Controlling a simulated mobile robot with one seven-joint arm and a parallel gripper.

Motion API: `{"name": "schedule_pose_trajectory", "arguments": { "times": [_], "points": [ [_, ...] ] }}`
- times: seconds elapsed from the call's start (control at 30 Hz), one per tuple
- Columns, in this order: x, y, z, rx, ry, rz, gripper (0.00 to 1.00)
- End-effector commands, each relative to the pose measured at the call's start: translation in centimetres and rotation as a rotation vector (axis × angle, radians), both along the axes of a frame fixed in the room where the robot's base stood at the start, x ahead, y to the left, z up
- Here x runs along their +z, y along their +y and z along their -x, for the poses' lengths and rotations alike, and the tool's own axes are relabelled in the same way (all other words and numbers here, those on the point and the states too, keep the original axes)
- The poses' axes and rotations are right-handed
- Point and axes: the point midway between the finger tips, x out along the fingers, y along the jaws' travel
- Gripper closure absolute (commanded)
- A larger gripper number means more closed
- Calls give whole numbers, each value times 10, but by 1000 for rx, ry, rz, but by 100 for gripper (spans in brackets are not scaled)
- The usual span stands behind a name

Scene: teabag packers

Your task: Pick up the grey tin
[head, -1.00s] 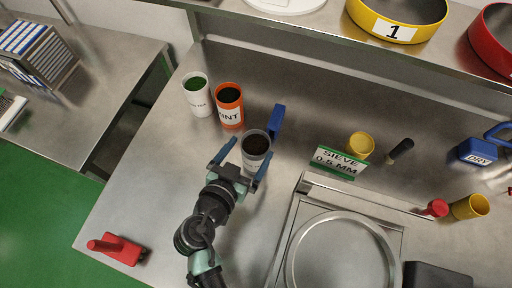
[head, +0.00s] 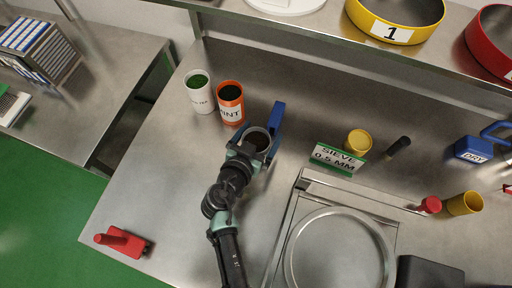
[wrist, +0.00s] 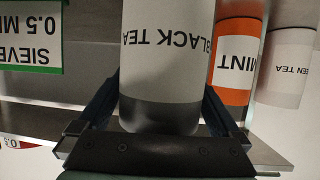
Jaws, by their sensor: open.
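The grey tin (head: 262,131), with dark contents, stands upright on the steel bench. In the wrist view the tin (wrist: 160,55) appears upside down, with a pale "BLACK TEA" label and a dark grey band. My gripper (head: 254,144) is at the tin. In the wrist view my gripper (wrist: 158,105) is open, one finger on each side of the tin. I cannot tell whether the fingers touch it. The arm partly hides the tin in the head view.
An orange MINT tin (head: 231,108) and a white tin (head: 200,97) with green contents stand close by at the left. A blue upright object (head: 277,114) is just right of the tin. A SIEVE sign (head: 338,158) and yellow cup (head: 358,142) stand further right.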

Motion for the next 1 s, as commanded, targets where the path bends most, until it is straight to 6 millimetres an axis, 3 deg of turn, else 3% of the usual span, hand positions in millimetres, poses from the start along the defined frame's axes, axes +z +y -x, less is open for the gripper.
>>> {"name": "schedule_pose_trajectory", "arguments": {
  "times": [0.07,0.4,0.47,0.77,1.0],
  "points": [
    [0,0,0,0,0,0,2],
    [0,0,0,0,0,0,63],
    [1,0,0,0,-1,0,71],
    [4,0,0,0,-2,0,71],
    [30,0,0,1,-4,-2,71]
  ]
}}
